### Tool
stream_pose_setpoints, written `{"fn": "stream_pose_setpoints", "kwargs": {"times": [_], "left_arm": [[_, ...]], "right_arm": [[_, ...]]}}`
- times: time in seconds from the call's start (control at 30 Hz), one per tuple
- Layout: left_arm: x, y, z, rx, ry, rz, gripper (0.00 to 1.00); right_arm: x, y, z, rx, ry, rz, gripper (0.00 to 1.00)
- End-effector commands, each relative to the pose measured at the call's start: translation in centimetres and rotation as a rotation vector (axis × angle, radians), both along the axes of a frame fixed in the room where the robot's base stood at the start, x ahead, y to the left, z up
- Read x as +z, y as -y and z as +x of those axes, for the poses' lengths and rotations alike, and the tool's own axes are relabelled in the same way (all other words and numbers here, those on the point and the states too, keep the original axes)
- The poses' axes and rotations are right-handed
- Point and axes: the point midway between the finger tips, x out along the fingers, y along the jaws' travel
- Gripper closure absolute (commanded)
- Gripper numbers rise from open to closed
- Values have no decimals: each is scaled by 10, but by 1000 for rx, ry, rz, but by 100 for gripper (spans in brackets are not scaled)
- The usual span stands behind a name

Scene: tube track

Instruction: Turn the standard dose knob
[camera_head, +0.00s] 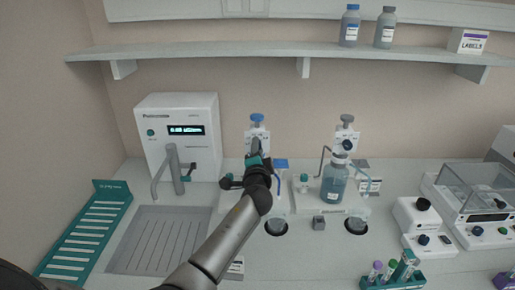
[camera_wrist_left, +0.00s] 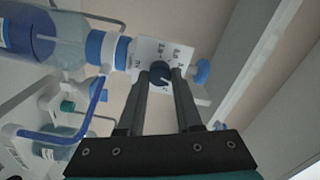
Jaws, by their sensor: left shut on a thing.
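The dose knob (camera_wrist_left: 160,74) is a small dark blue round knob on a white plate with printed scale marks (camera_wrist_left: 148,50). My left gripper (camera_wrist_left: 160,68) is shut on it, with one dark finger on each side. In the head view, my left gripper (camera_head: 256,150) is at the left dispenser (camera_head: 256,131), below its blue top (camera_head: 257,117), and hides the knob there. In the wrist view, the dispenser's bottle (camera_wrist_left: 40,32) with clear blue liquid lies to the left of the plate. My right gripper is not in view.
A second dispenser with a bottle (camera_head: 335,184) and a dark knob (camera_head: 347,145) stands to the right. A white machine (camera_head: 178,110) and metal tap (camera_head: 172,165) stand to the left. A shelf (camera_head: 220,51) runs above. A tube rack (camera_head: 398,281) sits at front right.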

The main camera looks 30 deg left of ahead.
Motion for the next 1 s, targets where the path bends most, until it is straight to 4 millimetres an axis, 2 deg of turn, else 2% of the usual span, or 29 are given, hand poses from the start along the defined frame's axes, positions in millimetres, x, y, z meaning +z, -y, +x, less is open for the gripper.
{"fn": "stream_pose_setpoints", "kwargs": {"times": [0.6, 1.0], "left_arm": [[-1, -1, 0, 1, -293, 475, 100], [-2, -1, 0, 2, -394, 639, 100]], "right_arm": [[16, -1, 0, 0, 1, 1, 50], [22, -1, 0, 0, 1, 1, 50]]}}
